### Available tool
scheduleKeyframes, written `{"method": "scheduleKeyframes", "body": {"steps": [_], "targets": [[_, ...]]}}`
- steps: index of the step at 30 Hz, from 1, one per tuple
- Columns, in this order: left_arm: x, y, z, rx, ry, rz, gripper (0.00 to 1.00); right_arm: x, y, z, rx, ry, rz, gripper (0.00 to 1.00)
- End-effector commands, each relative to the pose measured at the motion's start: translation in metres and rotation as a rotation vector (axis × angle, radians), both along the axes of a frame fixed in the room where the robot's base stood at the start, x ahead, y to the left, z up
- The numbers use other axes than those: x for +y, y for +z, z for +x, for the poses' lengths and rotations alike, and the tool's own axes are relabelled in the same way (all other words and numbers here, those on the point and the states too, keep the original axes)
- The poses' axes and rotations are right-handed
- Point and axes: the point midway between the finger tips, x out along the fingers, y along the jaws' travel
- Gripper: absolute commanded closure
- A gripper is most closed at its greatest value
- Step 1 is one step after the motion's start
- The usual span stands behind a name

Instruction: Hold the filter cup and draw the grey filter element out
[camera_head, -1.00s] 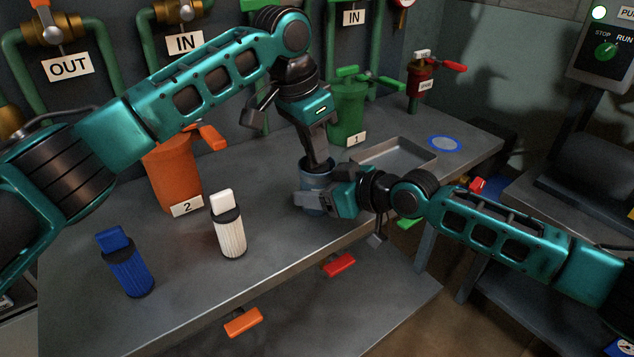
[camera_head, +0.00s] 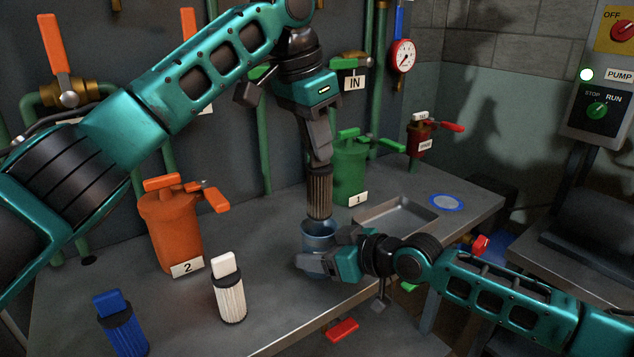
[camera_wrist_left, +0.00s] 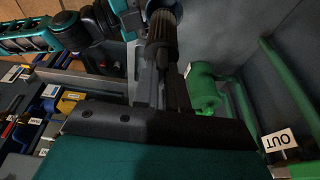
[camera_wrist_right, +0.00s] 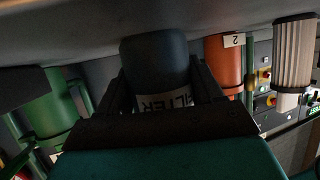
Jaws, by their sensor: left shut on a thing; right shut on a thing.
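The filter cup (camera_head: 318,232) is a blue-grey cup upright on the bench. My right gripper (camera_head: 312,262) is shut around it from the right, low on its side. In the right wrist view the cup (camera_wrist_right: 155,62) sits between the fingers, with part of a "FILTER" label showing. The grey filter element (camera_head: 319,190) is a dark ribbed cylinder, upright above the cup, with its lower end at or just above the rim; I cannot tell which. My left gripper (camera_head: 319,150) is shut on its top from above. The element (camera_wrist_left: 162,38) also shows in the left wrist view.
A white filter (camera_head: 229,290) and a blue filter (camera_head: 122,322) stand at the front left. An orange housing (camera_head: 170,230) numbered 2 and a green housing (camera_head: 349,170) numbered 1 stand behind. A metal tray (camera_head: 395,213) and a blue-rimmed disc (camera_head: 446,203) lie to the right.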

Motion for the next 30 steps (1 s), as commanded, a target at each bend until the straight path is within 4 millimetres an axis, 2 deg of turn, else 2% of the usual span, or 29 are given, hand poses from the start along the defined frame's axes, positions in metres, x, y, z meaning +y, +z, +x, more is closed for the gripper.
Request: {"method": "scheduleKeyframes", "body": {"steps": [1,3,9,21,22,30], "targets": [[-0.001,0.014,0.000,-0.002,0.001,-0.001,1.00,0.000,-0.001,0.000,0.002,0.001,-0.001,0.66],[-0.001,0.029,0.000,-0.001,0.000,0.000,1.00,0.000,-0.001,0.000,0.002,0.001,-0.001,0.66],[0.000,0.055,0.000,-0.001,0.001,0.002,1.00,0.000,-0.001,0.000,0.002,0.001,-0.001,0.66],[0.000,0.062,0.000,0.001,0.000,0.001,1.00,0.000,-0.001,0.000,0.002,0.001,-0.001,0.66],[0.000,0.062,0.000,0.001,0.000,0.001,1.00,0.000,-0.001,0.000,0.002,0.001,-0.001,0.31],[0.000,0.062,0.000,0.001,0.000,0.001,1.00,0.000,0.000,0.000,0.001,0.000,0.000,0.06]]}}
